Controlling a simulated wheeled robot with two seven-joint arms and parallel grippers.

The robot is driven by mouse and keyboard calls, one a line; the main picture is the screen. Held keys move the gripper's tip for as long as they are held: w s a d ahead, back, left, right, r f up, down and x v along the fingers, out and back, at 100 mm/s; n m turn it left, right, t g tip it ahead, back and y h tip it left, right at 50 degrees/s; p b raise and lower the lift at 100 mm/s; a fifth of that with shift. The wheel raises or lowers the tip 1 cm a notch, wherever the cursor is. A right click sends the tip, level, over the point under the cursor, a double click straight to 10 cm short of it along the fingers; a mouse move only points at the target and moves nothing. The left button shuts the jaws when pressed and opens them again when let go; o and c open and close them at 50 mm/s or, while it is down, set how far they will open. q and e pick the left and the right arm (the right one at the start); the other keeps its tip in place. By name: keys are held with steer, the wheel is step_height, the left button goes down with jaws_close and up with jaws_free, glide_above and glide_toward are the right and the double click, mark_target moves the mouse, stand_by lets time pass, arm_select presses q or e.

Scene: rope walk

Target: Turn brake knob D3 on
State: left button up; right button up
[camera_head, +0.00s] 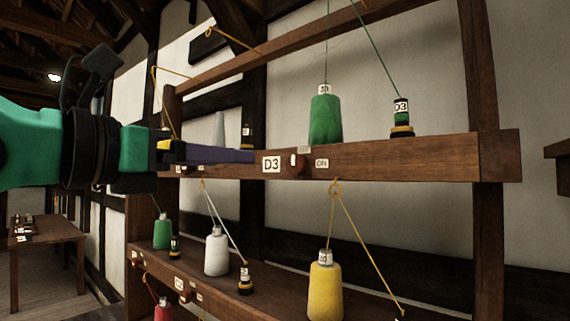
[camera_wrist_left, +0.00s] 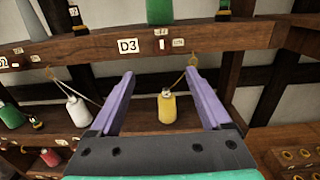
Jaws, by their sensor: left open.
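Brake knob D3 (camera_head: 297,166) is a small dark red knob on the front of the upper wooden beam. It sits right of the D3 label (camera_head: 271,164) and left of the ON label (camera_head: 321,162). Its white mark looks upright, towards a small label above. In the left wrist view the knob (camera_wrist_left: 163,44) shows near the top, beyond the fingertips. My left gripper (camera_head: 250,157) reaches in from the left, its purple fingers near the D3 label. In the wrist view the left gripper (camera_wrist_left: 160,72) is open and empty. My right gripper is not in view.
A green spool (camera_head: 325,119) and a smaller D3-tagged spool (camera_head: 401,117) stand on the beam above. A yellow spool (camera_head: 325,289) and a white spool (camera_head: 217,252) stand on the shelf below, with cords running up. A wooden table (camera_head: 50,236) is at the far left.

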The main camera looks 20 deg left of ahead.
mark_target(293, 164)
arm_select(q)
steer(key=p+x, duration=0.2)
steer(key=x, duration=0.3)
steer(key=p+x, duration=0.2)
steer(key=x, duration=0.2)
steer(key=p+x, duration=0.2)
steer(key=x, duration=0.3)
steer(key=shift+w+d, duration=0.2)
steer(key=shift+d, duration=0.2)
steer(key=shift+w+d+f, duration=0.1)
steer(key=shift+w+f, duration=0.05)
steer(key=shift+w, duration=0.2)
steer(key=shift+s, duration=0.15)
jaws_close()
